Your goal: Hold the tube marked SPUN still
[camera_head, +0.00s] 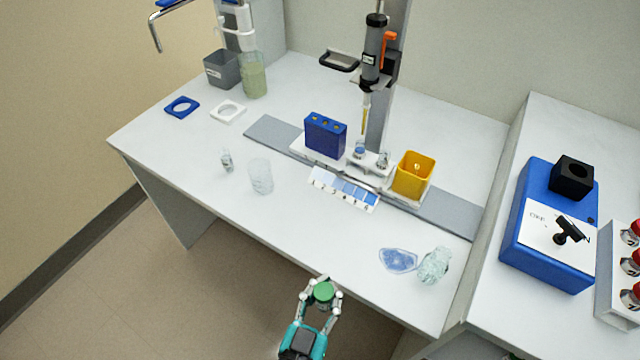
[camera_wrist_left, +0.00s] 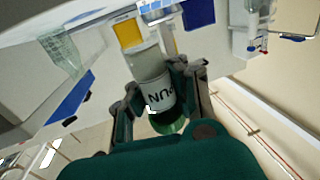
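The tube (camera_wrist_left: 146,62) is clear, with a white label whose visible letters read "PUN" upside down in the left wrist view. Its green cap (camera_head: 322,292) shows at the bottom centre of the head view, facing the camera. My left gripper (camera_head: 320,296) is shut on the tube, with one finger on each side. It holds the tube in the air in front of the bench's front edge. In the left wrist view the fingers of the gripper (camera_wrist_left: 153,90) press the tube around its label. My right gripper is in neither view.
The white bench (camera_head: 215,150) carries a blue block (camera_head: 325,136), a yellow bin (camera_head: 413,175), a clear beaker (camera_head: 260,177) and a dispenser stand (camera_head: 372,60). A blue-tinted clear bag (camera_head: 398,261) and crumpled film (camera_head: 434,266) lie near the front right. A blue device (camera_head: 530,255) stands right.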

